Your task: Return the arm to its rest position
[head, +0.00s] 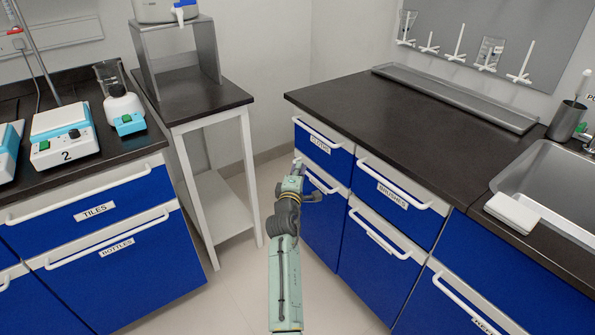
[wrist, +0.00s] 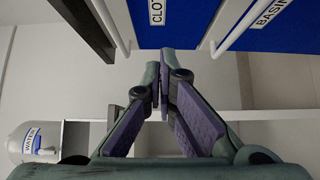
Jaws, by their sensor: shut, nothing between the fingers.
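My arm (head: 285,270) reaches forward from the bottom middle of the head view, over the floor gap between the two counters. Its far end is close to the blue drawers of the right counter, and the fingertips are hard to make out there. In the wrist view my gripper (wrist: 157,75) is shut, with its fingertips together and nothing between them. Blue drawer fronts (wrist: 185,22) with white handles lie just beyond the fingertips in that view.
The right counter (head: 400,110) has a sink (head: 555,185) and blue drawers below. The left counter holds stirrer hot plates (head: 62,135). A small dark-topped table (head: 195,100) with a grey stand is between them. Open floor (head: 240,265) lies around my arm.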

